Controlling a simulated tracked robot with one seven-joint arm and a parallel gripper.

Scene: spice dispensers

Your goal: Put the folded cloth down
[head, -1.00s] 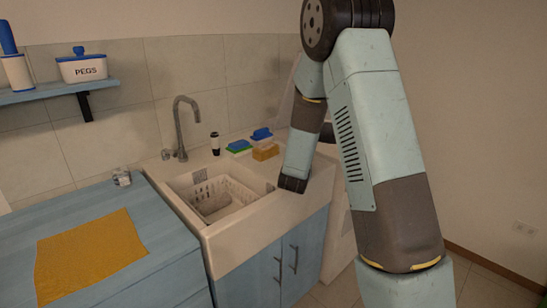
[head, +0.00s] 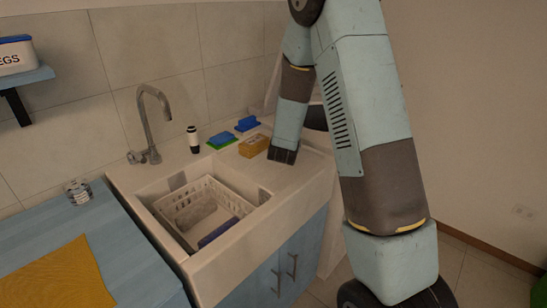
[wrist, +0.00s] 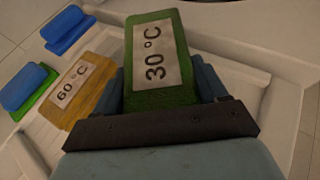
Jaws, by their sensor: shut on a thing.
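My gripper (wrist: 162,85) is shut on a green folded cloth (wrist: 158,95) with a white label reading "30 °C". The cloth stands up between the two blue fingers. In the head view my gripper (head: 283,155) points down over the right ledge of the sink, and the green cloth is hidden there. An orange folded piece labelled "60 °C" (wrist: 75,92) lies beside the gripper on the left in the wrist view. It also shows in the head view (head: 254,146). I cannot tell whether the held cloth touches the ledge.
Two blue-topped items (head: 221,139) (head: 247,124) lie behind the orange piece. A white basket (head: 190,200) sits in the sink with a dark blue thing inside. A tap (head: 150,120), a small bottle (head: 193,140) and a jar (head: 77,192) stand nearby. A yellow cloth (head: 55,280) lies on the blue counter.

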